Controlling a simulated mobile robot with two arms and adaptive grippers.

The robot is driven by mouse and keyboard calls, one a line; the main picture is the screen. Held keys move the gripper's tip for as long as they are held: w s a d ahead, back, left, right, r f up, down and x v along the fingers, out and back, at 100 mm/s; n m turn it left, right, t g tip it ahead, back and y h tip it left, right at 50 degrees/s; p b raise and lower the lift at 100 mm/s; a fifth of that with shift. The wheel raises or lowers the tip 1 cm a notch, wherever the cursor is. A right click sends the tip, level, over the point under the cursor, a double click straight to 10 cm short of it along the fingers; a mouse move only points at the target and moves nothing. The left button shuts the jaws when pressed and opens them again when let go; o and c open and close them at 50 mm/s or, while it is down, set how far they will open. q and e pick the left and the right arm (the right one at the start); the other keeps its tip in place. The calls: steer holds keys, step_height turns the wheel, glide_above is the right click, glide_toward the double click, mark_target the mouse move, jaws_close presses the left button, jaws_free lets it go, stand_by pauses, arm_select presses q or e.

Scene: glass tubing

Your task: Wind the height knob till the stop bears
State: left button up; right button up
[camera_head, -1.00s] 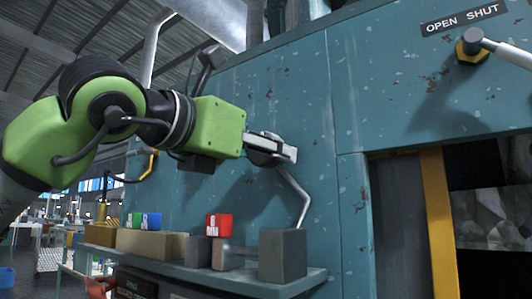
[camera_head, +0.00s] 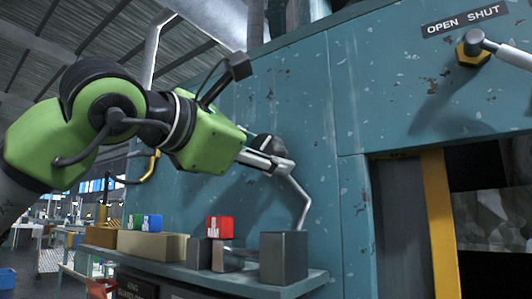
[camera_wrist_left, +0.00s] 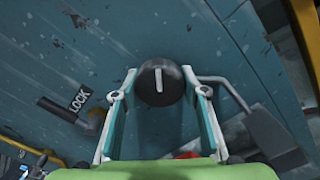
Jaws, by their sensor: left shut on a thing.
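The height knob, a dark round knob (camera_wrist_left: 158,83) with a pale pointer line, sits on the teal machine wall. In the left wrist view its line points nearly straight up the picture, tilted slightly. My left gripper (camera_wrist_left: 160,93) has one finger on each side of the knob and is shut on it. In the head view the gripper (camera_head: 271,161) reaches the wall from the left, and the knob (camera_head: 267,144) shows partly behind its fingers. I cannot make out a stop with certainty. My right gripper is not in view.
A bent metal rod (camera_head: 304,204) runs down beside the knob. Below, a shelf (camera_head: 225,279) carries a grey block (camera_head: 284,257), a red cube (camera_head: 219,227) and other blocks. A lever (camera_head: 507,52) by the OPEN SHUT label is upper right. A LOCK label (camera_wrist_left: 79,101) shows in the wrist view.

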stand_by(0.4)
arm_select(q)
steer(key=o, duration=1.1)
steer(key=v, duration=1.2)
